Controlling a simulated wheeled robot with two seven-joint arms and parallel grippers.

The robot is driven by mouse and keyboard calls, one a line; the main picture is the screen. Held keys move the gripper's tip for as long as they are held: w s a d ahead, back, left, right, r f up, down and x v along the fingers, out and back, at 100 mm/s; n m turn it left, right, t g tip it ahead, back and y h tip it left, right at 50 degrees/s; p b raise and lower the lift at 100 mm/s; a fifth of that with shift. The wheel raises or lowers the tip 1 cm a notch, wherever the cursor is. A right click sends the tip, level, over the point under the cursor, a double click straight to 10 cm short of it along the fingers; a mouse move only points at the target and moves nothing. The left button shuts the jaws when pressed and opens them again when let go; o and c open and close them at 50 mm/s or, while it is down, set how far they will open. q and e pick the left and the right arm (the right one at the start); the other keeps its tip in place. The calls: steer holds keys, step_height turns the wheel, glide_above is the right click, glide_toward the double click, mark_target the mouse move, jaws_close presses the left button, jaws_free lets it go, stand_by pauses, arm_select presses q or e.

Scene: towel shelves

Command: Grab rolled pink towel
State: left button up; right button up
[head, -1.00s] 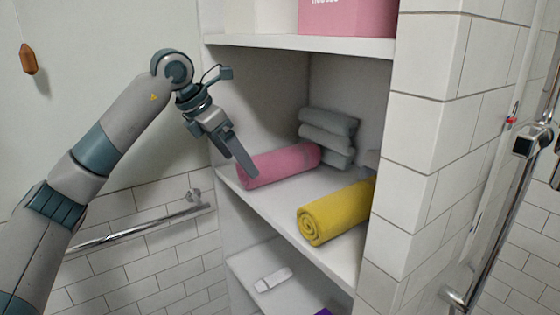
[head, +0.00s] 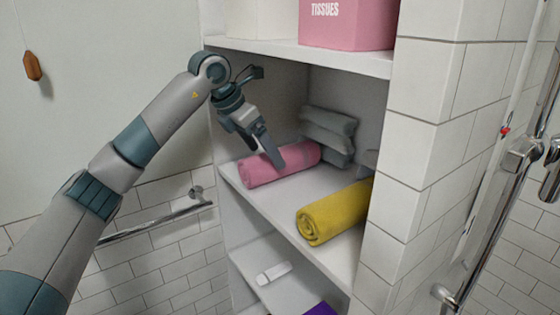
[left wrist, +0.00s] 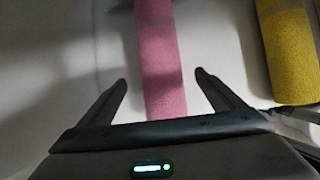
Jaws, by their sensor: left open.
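The rolled pink towel (head: 262,170) lies on the middle shelf, left of the yellow towel. It also shows in the left wrist view (left wrist: 161,60), running between my open fingers. My left gripper (head: 276,162) is over the towel in the head view, its fingers pointing down at it. In the left wrist view the left gripper (left wrist: 160,78) is open, with one fingertip on each side of the pink roll and a gap on both sides. Whether the fingers are low enough to flank the roll is hard to tell. My right gripper is not in view.
A rolled yellow towel (head: 334,212) lies at the right of the same shelf (head: 290,204). Folded grey towels (head: 329,132) are stacked behind. A pink tissues box (head: 347,26) stands on the upper shelf (head: 300,52). A tiled wall (head: 420,150) bounds the right side.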

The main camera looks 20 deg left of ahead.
arm_select(q)
steer(key=shift+w+d+r+p, duration=0.2)
steer(key=shift+w+d+p, duration=0.5)
steer(key=shift+w+d, duration=0.15)
steer(key=shift+p+x, duration=0.45)
steer(key=shift+x, duration=0.7)
steer(key=shift+w+d+f, duration=0.1)
steer(key=shift+w+f, duration=0.35)
steer(key=shift+f, duration=0.1)
steer(key=shift+c, duration=0.7)
steer(key=c, duration=1.1)
steer(key=shift+r, duration=0.2)
